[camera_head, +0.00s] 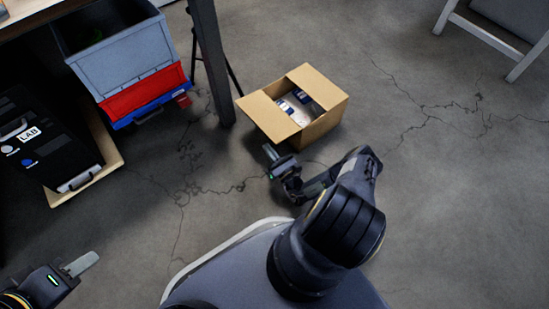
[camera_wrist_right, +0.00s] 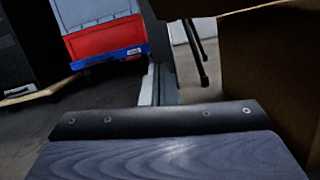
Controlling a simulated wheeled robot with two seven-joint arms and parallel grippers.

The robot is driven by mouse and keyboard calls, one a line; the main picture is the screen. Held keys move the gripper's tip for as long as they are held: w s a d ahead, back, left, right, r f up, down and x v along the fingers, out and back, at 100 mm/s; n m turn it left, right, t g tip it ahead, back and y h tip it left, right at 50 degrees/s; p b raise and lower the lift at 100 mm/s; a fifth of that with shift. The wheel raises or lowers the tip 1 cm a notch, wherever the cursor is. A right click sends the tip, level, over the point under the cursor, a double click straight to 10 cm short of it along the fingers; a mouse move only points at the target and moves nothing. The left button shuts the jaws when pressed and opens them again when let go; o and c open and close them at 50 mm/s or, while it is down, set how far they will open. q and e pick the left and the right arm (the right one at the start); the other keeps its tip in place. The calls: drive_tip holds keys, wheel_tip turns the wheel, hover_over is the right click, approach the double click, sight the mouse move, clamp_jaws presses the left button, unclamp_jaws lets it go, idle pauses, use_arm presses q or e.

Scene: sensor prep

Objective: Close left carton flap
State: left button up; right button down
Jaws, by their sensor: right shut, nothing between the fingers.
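An open cardboard carton (camera_head: 325,124) stands on the floor right of centre in the head view. Its left flap (camera_head: 266,117) is folded outward to the left; another flap (camera_head: 314,84) stands at the right-hand far side. White and blue packs (camera_head: 294,104) lie inside. My right gripper (camera_head: 268,151) is shut and empty, low in front of the carton's left side, below the left flap. In the right wrist view the carton's brown wall (camera_wrist_right: 265,60) fills the right side, close by. My left gripper (camera_head: 82,264) is at the lower left, far from the carton; its finger gap is not clear.
A table leg (camera_head: 209,60) stands left of the carton. Grey, red and blue bins (camera_head: 135,65) and a black case marked LAB (camera_head: 45,140) are further left. A white folding frame (camera_head: 490,38) is at top right. The floor right of the carton is clear.

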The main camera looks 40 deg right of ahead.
drive_tip(key=w+r, duration=0.3)
drive_tip(key=r, duration=0.2)
drive_tip(key=shift+w+d+b, duration=0.25)
drive_tip(key=shift+w+b, duration=0.1)
drive_tip(key=shift+b, duration=0.1)
